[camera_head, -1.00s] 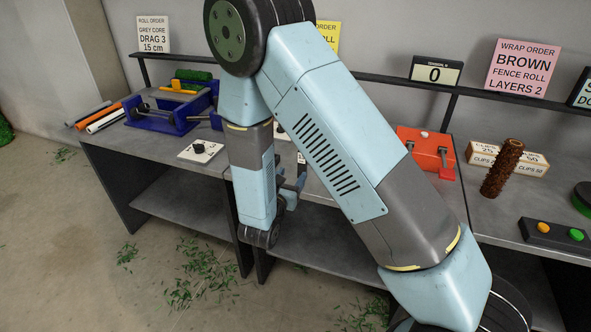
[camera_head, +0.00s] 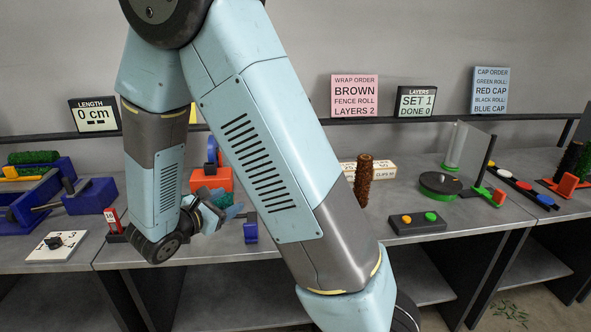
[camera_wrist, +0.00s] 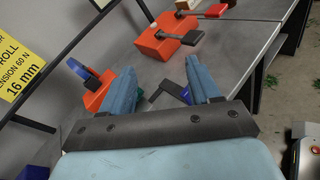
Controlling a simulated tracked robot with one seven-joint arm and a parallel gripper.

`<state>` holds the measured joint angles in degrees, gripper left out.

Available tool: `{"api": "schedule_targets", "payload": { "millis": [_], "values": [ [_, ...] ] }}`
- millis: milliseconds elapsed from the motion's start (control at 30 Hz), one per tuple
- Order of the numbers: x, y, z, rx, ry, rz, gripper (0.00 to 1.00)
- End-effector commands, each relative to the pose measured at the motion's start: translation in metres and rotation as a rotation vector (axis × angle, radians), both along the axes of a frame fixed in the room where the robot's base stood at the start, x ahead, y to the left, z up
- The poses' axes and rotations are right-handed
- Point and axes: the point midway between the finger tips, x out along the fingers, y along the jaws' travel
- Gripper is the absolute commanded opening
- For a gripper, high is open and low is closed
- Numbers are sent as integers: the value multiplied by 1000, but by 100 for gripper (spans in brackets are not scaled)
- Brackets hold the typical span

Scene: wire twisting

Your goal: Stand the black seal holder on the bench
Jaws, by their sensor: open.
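My gripper (camera_wrist: 160,82) is open in the wrist view, its two blue fingers apart with no object clearly held between them. In the head view my gripper (camera_head: 232,211) is low over the front of the bench (camera_head: 300,250), partly hidden by my arm. I cannot pick out the black seal holder with certainty. A thin dark bar (camera_wrist: 158,91) with a blue piece (camera_wrist: 184,92) shows beyond and between the fingers, over the bench top. I cannot tell what it is. My arm hides part of the bench in the head view.
Orange blocks (camera_wrist: 165,42) with levers stand beyond my gripper. A brown roll (camera_head: 363,182), a button box (camera_head: 417,222) and a round black turntable (camera_head: 440,184) stand to the right. A white dial plate (camera_head: 57,247) lies at left. Bare bench shows around the button box.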

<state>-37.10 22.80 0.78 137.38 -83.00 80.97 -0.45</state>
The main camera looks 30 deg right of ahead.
Motion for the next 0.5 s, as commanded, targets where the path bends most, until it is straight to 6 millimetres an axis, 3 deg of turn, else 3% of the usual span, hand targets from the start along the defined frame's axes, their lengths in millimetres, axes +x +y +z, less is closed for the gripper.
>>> {"api": "schedule_targets", "payload": {
  "millis": [200, 500],
  "values": [
    [-34, -56, 35, 223, -57, -259, 62],
    [-90, -103, 66, 560, -162, -573, 62]
  ]
}}
